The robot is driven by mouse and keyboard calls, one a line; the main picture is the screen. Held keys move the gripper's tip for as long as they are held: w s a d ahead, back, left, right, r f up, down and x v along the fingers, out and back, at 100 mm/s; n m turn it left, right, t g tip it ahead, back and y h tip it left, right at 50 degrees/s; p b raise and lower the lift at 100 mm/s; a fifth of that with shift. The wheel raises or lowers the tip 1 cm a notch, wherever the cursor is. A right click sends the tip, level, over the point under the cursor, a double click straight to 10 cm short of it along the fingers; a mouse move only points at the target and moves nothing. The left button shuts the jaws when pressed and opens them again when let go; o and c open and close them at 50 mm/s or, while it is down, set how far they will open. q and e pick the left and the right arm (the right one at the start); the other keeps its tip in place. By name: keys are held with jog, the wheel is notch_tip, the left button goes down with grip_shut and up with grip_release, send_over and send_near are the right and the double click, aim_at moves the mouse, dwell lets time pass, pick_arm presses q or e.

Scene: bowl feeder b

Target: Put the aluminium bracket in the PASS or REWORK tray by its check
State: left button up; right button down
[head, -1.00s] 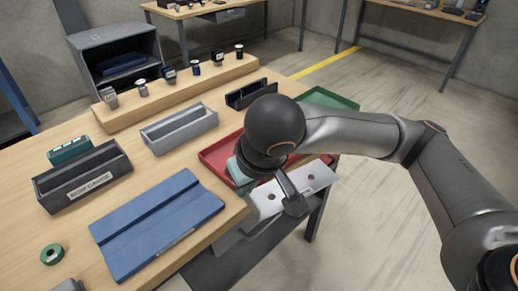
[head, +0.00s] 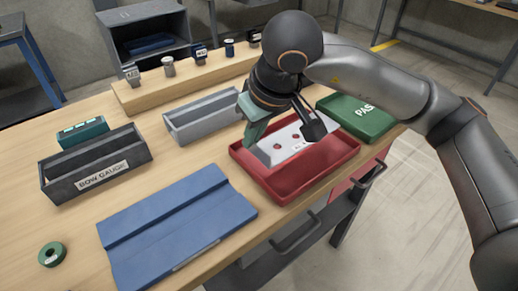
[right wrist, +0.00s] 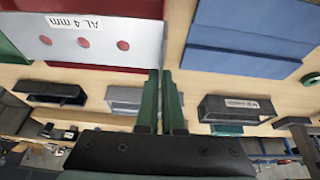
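The aluminium bracket (head: 297,146) is a pale plate with reddish holes, held tilted over the red tray (head: 300,190). In the right wrist view the bracket (right wrist: 75,40) shows an "AL 4 mm" label and red behind its holes. My right gripper (head: 250,135) has its green fingers close together at the bracket's left end; in the right wrist view the fingers (right wrist: 160,75) meet the plate's edge. I cannot tell whether the bracket touches the red tray. My left gripper is not in view.
A blue grooved block (head: 175,225) lies at the front. The dark bow gauge (head: 95,165) stands at left, a green box (head: 83,133) behind it. A grey open bin (head: 200,118) and a wooden shelf with small items (head: 185,85) are farther back. A green ring (head: 52,254) lies front left.

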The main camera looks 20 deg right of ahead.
aim_at(261, 144)
jog(key=f, duration=0.1)
jog(key=w+d+f, duration=0.1)
jog(key=w+f, duration=0.1)
jog(key=shift+w+d+f, duration=0.25)
jog(key=f, duration=0.3)
jog(key=shift+w+d+f, duration=0.15)
jog(key=shift+w+f, duration=0.05)
jog(key=shift+f, duration=0.1)
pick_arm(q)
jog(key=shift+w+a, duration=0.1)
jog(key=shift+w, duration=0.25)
pick_arm(e)
jog(key=shift+f, duration=0.25)
jog(key=c, duration=1.5)
grip_release()
jog(key=shift+b, duration=0.35)
jog(key=shift+o, duration=0.9)
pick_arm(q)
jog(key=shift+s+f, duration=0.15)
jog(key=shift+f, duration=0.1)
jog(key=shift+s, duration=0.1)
